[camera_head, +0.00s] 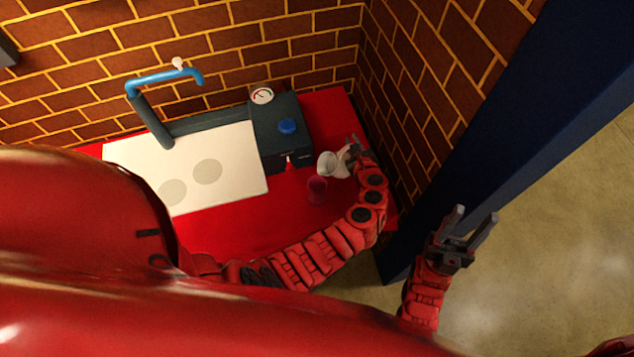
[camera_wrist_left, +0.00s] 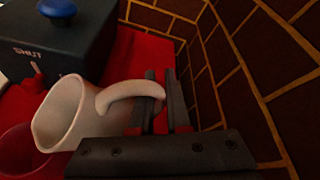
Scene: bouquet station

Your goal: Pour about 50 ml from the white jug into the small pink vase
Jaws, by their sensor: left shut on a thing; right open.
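The white jug (camera_head: 327,164) is held by my left gripper (camera_head: 352,147) near the right end of the red table. In the left wrist view my left gripper (camera_wrist_left: 160,112) is shut on the handle of the white jug (camera_wrist_left: 72,112). The jug looks tilted, its mouth toward the left. The small pink vase (camera_head: 317,189) stands on the table just in front of the jug. In the left wrist view the vase (camera_wrist_left: 20,146) is partly cut off at the lower left, below the jug's mouth. I cannot see any liquid. My right gripper (camera_head: 458,230) is open and empty, right of the table.
A dark box (camera_head: 279,135) with a blue knob, a gauge and a small red lever stands behind the jug. A white board (camera_head: 225,160) with a blue pipe lies left of it. Brick walls close off the back and right. The table's front part (camera_head: 260,235) is clear.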

